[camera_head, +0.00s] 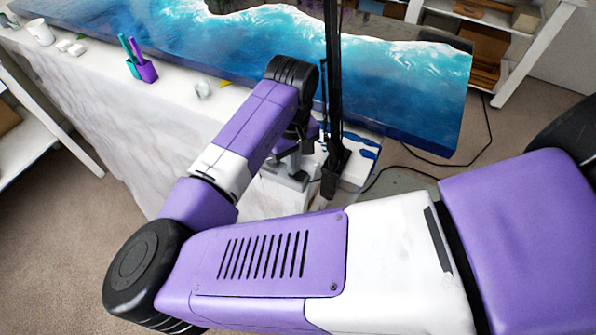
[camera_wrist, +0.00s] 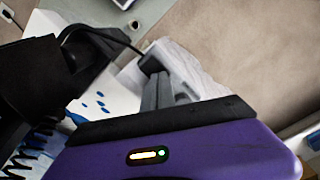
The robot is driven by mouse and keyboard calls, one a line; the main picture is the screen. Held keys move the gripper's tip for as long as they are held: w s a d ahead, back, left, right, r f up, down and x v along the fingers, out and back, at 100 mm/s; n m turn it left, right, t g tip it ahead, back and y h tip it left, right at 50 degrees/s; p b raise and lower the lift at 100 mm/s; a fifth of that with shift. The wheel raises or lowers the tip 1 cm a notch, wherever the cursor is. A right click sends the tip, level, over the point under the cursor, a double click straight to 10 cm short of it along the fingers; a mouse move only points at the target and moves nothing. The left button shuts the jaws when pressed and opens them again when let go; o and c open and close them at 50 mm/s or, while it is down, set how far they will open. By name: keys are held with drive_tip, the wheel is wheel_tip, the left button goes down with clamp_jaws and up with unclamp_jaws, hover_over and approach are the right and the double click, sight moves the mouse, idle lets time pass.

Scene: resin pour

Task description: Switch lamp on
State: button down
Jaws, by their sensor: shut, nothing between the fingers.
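A black upright post (camera_head: 335,85), which looks like the lamp's stand, rises past the blue resin slab and out of the top of the head view. Its dark foot (camera_head: 335,165) is at the slab's near edge. No lamp head shows, and I cannot make out a switch. My gripper (camera_head: 288,178) is low, just left of the foot, partly hidden by my arm. In the wrist view its grey fingers (camera_wrist: 155,80) are together and empty, over a pale surface. A dark block with a black cable (camera_wrist: 85,50) is left of them; I cannot tell whether they touch.
The blue resin slab (camera_head: 420,85) lies along a white covered bench (camera_head: 110,110). Blue-spotted white sheeting (camera_wrist: 95,108) is near the gripper. A black cable (camera_head: 440,163) crosses the floor.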

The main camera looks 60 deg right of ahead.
drive_tip(key=shift+f, duration=0.25)
wheel_tip(320, 180, up, 5)
drive_tip(key=p, duration=0.8)
drive_tip(key=shift+r+p, duration=1.1)
drive_tip(key=shift+p, duration=0.05)
drive_tip(key=shift+f, duration=0.1)
